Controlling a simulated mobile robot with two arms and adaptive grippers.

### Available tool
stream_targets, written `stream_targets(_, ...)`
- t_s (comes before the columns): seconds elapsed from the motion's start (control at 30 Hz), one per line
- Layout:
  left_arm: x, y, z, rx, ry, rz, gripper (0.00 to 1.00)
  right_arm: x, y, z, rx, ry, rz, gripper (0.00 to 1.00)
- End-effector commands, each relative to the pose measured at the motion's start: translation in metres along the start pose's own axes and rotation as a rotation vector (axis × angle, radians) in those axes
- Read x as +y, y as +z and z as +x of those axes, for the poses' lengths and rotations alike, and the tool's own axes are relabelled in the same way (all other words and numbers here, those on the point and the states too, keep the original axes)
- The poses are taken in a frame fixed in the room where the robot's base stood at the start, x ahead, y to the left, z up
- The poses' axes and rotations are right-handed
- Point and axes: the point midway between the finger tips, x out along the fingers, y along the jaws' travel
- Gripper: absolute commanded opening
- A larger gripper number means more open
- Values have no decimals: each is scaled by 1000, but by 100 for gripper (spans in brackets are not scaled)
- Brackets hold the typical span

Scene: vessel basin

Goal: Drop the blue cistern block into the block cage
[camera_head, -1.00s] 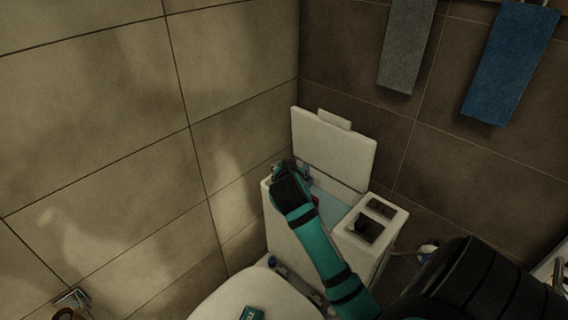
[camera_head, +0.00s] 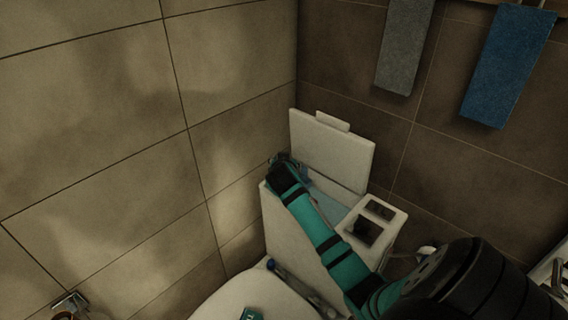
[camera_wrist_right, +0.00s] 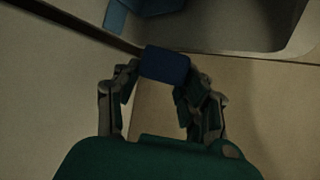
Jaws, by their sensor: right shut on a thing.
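The blue cistern block (camera_wrist_right: 165,65) is pinched between the fingertips of my right gripper (camera_wrist_right: 163,82) in the right wrist view. In the head view, my right gripper (camera_head: 281,161) is over the far left end of the open white cistern (camera_head: 292,232), near the wall corner. The block is not clearly visible there. Pale blue water (camera_head: 327,200) shows inside the cistern beside my arm. I cannot make out the block cage for certain; my arm hides part of the cistern opening. My left gripper is out of view.
The cistern lid (camera_head: 331,152) stands upright behind the opening. A white holder (camera_head: 370,220) with two dark recesses sits on the cistern's right end. The toilet lid (camera_head: 255,295) is below in front. Grey (camera_head: 404,45) and blue (camera_head: 508,65) towels hang at the right.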

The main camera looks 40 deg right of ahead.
Motion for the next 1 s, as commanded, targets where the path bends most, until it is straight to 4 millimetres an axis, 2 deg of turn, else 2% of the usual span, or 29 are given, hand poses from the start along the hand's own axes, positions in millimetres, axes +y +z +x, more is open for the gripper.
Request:
stream_targets(0.4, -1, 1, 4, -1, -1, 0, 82, 0, 10, 5, 0, 0, 0, 5)
stream_targets(0.43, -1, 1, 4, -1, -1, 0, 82, 0, 10, 5, 0, 0, 0, 42)
stream_targets(0.6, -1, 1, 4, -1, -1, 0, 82, 0, 9, 5, 0, 0, 0, 65)
stream_targets(0.87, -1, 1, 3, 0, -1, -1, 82, 0, 8, 4, 0, 0, 0, 65)
stream_targets(1.0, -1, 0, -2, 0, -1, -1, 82, 0, -3, -1, 3, 0, -1, 65)
